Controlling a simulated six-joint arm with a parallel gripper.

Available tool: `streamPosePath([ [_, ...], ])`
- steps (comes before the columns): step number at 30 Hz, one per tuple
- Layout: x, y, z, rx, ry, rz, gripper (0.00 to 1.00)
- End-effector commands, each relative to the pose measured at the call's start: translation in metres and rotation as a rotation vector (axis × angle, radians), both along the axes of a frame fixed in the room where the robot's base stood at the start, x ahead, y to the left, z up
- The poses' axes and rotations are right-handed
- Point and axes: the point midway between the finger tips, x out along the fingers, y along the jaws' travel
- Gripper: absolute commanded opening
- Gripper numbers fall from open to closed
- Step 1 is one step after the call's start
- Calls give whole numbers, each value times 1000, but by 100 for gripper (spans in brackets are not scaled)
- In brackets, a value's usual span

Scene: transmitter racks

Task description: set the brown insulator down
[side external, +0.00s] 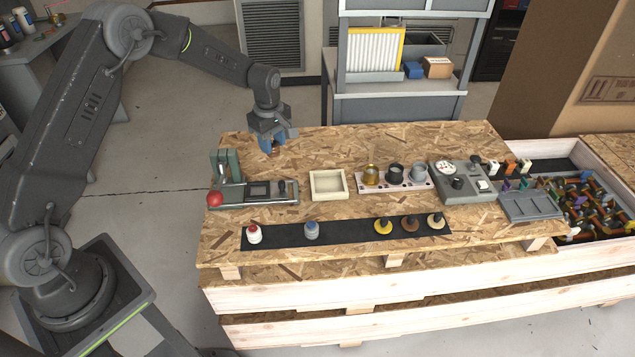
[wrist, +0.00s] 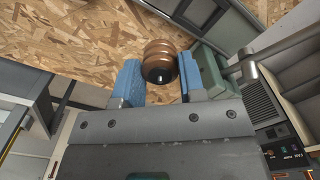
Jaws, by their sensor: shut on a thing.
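The brown insulator (wrist: 158,62) is a ribbed, rounded copper-brown piece with a dark end, seen in the wrist view. It sits between the two blue fingers of my gripper (wrist: 160,80), which are shut on it. In the side view my gripper (side external: 276,146) hangs over the back left of the wooden board (side external: 340,145), with a bit of brown showing between the fingers. The piece appears to be held above the board; the exact gap is hard to tell.
A shallow cream tray (side external: 328,185) lies in front and to the right. A holder (side external: 395,184) with several pieces and a grey meter box (side external: 462,182) stand further right. A black strip (side external: 345,232) with small pieces runs along the front.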

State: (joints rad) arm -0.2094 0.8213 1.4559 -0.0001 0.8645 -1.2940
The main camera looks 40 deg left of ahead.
Motion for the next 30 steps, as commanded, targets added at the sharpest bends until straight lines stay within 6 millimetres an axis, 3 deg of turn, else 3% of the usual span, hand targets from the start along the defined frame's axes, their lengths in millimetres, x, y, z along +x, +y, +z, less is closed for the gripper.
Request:
streamPosePath([
  [3,21,-6,-1,0,-2,-86,8],
  [10,40,-19,-5,0,1,-167,8],
  [24,80,-103,-62,0,0,-169,8],
  [30,87,-117,-70,0,0,-166,8],
])
